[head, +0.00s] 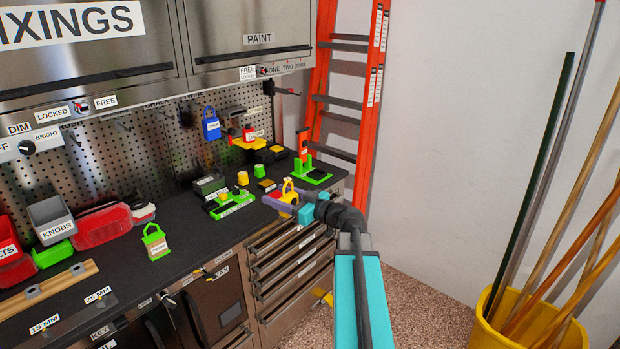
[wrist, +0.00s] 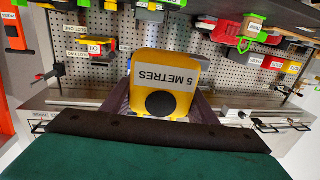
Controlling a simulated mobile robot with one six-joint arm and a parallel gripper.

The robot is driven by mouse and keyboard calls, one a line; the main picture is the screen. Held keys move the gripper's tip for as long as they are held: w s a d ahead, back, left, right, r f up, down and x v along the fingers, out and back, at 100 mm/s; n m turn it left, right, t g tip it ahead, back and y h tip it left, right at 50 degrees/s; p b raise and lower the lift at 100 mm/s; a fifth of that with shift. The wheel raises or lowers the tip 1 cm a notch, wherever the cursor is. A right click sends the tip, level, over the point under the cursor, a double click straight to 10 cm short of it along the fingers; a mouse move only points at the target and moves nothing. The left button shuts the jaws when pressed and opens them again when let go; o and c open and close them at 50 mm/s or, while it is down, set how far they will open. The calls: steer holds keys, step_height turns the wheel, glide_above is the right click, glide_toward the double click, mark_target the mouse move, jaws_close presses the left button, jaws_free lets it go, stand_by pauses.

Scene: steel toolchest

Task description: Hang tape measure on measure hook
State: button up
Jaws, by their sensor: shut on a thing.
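The tape measure is a yellow block with a black disc and a "5 METRES" label. It shows large in the wrist view (wrist: 165,98), upside down there, and small in the head view (head: 289,194). My gripper (head: 290,206) is shut on it, with a purple finger along each side; the gripper also shows in the wrist view (wrist: 165,108). It holds the tape measure in front of the right end of the worktop. I cannot tell which fitting on the pegboard (head: 165,140) is the measure hook; the labels there are too small to read.
A blue tagged item (head: 211,124) hangs on the pegboard. A yellow holder with a red item (head: 249,137) is right of it. Green-based items (head: 229,204) stand on the black worktop (head: 190,240). An orange ladder (head: 345,85) leans at the right end.

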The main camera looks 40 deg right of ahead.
steer(key=s+a+f+n+g+y+b, duration=0.1)
steer(key=a+f+n+g+y+b, duration=0.1)
steer(key=a+f, duration=0.4)
steer(key=s+a+f+n+g+y+b, duration=0.1)
steer(key=a+f+y+b, duration=0.3)
steer(key=a, duration=1.1)
steer(key=s+a+f+n+g+y+b, duration=0.1)
steer(key=a+f+n+g+y+b, duration=0.2)
steer(key=a+f, duration=0.7)
steer(key=shift+a+n+b, duration=0.3)
steer(key=shift+n+b, duration=0.15)
steer(key=shift+n, duration=0.15)
steer(key=shift+s, duration=0.15)
